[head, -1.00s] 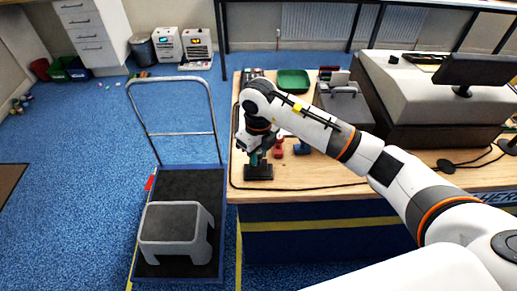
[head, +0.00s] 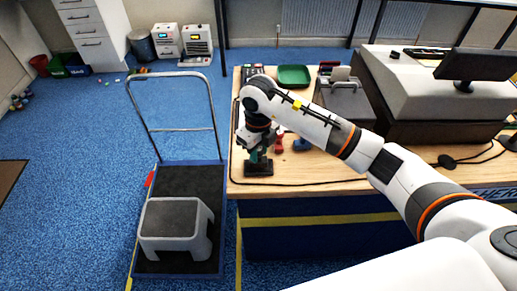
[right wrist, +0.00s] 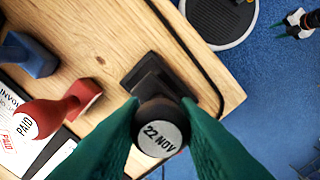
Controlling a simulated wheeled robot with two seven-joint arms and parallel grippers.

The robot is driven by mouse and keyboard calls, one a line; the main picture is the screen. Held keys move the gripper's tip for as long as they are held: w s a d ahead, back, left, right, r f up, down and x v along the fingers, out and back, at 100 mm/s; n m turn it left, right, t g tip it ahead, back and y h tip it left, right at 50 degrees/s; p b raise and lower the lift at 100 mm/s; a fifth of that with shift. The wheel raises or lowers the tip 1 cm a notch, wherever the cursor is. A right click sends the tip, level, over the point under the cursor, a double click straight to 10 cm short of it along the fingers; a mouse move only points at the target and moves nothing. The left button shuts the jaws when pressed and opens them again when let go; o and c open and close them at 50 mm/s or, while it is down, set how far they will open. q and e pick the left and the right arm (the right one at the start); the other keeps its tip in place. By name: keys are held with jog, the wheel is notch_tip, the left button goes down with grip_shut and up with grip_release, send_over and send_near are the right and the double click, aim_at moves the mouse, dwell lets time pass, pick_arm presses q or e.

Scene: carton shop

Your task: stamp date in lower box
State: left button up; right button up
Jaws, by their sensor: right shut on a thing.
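My right gripper (right wrist: 158,130) has its green fingers closed on the black date stamp (right wrist: 160,138), whose round top reads "22 NOV". The stamp is upright over a black pad (right wrist: 198,82) near the table's edge; I cannot tell whether they touch. In the head view the right gripper (head: 257,155) is above the dark pad (head: 258,169). A printed paper (right wrist: 14,150) with a red PAID mark lies left in the wrist view, partly hidden by the red stamp and cut off by the frame. A green-tipped gripper, apparently my left (right wrist: 290,28), shows small at top right; its opening is unclear.
A red PAID stamp (right wrist: 45,115) and a blue stamp (right wrist: 30,54) stand close by on the wooden table (head: 310,172). A black cable runs along the table's edge. A green tray (head: 293,75) and a grey box (head: 343,98) stand farther back. A cart with a grey step (head: 175,228) is left.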

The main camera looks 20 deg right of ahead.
jog(key=shift+s+f+b, duration=0.1)
jog(key=shift+f+b, duration=0.45)
jog(key=shift+f, duration=0.05)
dwell(1.5)
jog(key=shift+r+p, duration=0.7)
jog(key=shift+r, duration=0.4)
jog(key=shift+r+p, duration=1.35)
jog(key=shift+r, duration=1.15)
